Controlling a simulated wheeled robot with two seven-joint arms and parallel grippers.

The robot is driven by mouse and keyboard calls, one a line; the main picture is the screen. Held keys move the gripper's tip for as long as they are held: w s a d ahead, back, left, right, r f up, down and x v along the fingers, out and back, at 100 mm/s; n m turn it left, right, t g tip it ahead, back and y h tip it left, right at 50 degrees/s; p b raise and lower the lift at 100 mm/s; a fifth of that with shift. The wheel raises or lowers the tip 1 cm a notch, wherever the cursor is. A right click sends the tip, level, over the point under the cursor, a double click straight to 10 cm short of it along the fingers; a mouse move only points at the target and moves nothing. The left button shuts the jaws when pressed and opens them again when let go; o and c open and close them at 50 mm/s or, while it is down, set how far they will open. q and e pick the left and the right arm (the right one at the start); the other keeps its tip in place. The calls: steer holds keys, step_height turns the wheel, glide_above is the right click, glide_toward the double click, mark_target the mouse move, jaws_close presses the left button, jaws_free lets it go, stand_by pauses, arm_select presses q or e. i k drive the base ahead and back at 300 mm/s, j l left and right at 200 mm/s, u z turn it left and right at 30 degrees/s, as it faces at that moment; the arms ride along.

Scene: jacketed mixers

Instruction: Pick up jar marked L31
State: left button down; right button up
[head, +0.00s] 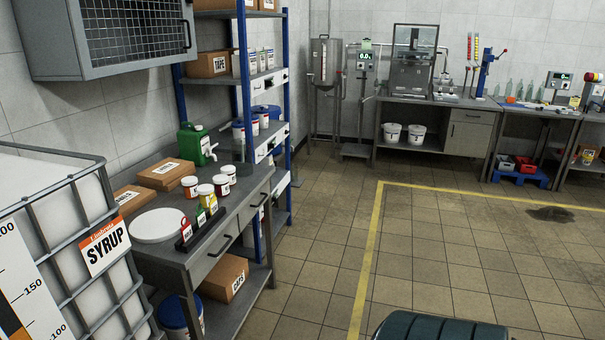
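Several small jars stand in a group on the grey workbench (237,212) at the left: a white jar with a reddish lid (190,187), a yellowish jar (207,198), another jar with a pale lid (221,185), and a white jar with a dark red lid (229,173) at the back. Their labels are too small to read, so I cannot tell which one is marked L31. Neither of my grippers is in view.
A white round lid-like disc (158,225), cartons (166,173) and a green jerrycan (195,143) share the bench. A small rack (197,229) stands before the jars. The syrup tank (60,240) is at left. Open tiled floor (310,240) lies right.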

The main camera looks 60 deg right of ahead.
mark_target(229, 170)
steer(key=z, duration=1.45)
steer(key=i+l, duration=0.9)
steer(key=i+l+u, duration=0.15)
steer(key=i+l, duration=0.7)
steer(key=l, duration=0.1)
